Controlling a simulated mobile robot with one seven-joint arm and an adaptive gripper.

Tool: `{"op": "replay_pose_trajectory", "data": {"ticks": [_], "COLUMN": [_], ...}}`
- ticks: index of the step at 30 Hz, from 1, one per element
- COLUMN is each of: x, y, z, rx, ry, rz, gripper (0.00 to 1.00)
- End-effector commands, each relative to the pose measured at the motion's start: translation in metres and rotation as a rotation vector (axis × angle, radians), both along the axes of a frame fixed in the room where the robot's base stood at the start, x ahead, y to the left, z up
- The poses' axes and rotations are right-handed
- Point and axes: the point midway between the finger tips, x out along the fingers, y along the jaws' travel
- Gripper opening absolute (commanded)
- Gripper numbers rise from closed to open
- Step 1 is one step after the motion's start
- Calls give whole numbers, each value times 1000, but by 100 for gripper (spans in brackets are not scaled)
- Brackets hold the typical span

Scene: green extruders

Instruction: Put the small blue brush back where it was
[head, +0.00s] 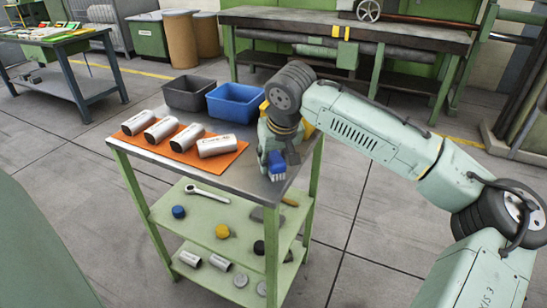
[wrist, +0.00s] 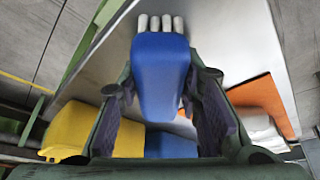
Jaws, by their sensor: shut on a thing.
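My gripper (head: 275,150) is low over the front right corner of the cart's grey top (head: 255,180). In the wrist view its two fingers (wrist: 165,100) are shut on the small blue brush (wrist: 162,75). The brush has a blue body with several short white bristle tufts at its end, over or near the bare metal top. In the head view the brush (head: 276,164) shows as a small blue block under the gripper. I cannot tell whether it touches the top.
An orange mat (head: 180,155) with several white cylinders lies left of my gripper. A grey bin (head: 190,94) and a blue bin (head: 235,103) stand at the back; a yellow thing (wrist: 80,130) is beside the blue one. Lower shelves (head: 190,220) hold a wrench and round parts.

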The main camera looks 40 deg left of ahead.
Motion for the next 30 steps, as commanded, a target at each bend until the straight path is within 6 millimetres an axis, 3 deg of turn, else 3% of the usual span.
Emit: {"op": "replay_pose_trajectory", "data": {"ticks": [9, 20, 23, 30], "x": [0, 0, -2, -12], "y": [0, 0, -3, -19], "z": [0, 4, 13, 59], "rx": [0, 0, 2, 3], "ry": [0, -2, -1, -2], "rz": [0, 0, 0, 0], "gripper": [52, 52, 52, 52]}}
